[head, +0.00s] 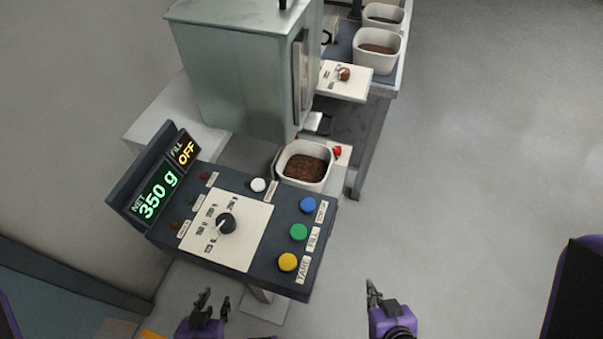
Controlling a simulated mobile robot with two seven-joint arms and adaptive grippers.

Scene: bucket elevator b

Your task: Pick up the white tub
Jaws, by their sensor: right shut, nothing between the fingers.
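A white tub (281,172) filled with brown granular material sits just behind the control panel, below the front of the grey-green machine. The panel hides part of its lower front. My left gripper (216,296) is at the bottom of the head view, in front of the panel, with its fingers apart and nothing between them. My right gripper (372,289) is lower right of the panel, shut and empty. Both grippers are well apart from the tub.
The control panel (275,233) has a knob, coloured buttons and displays reading 350 g and OFF. The grey-green machine (240,70) stands behind. Similar filled white tubs (394,62) stand on the bench at the back. The floor to the right is clear.

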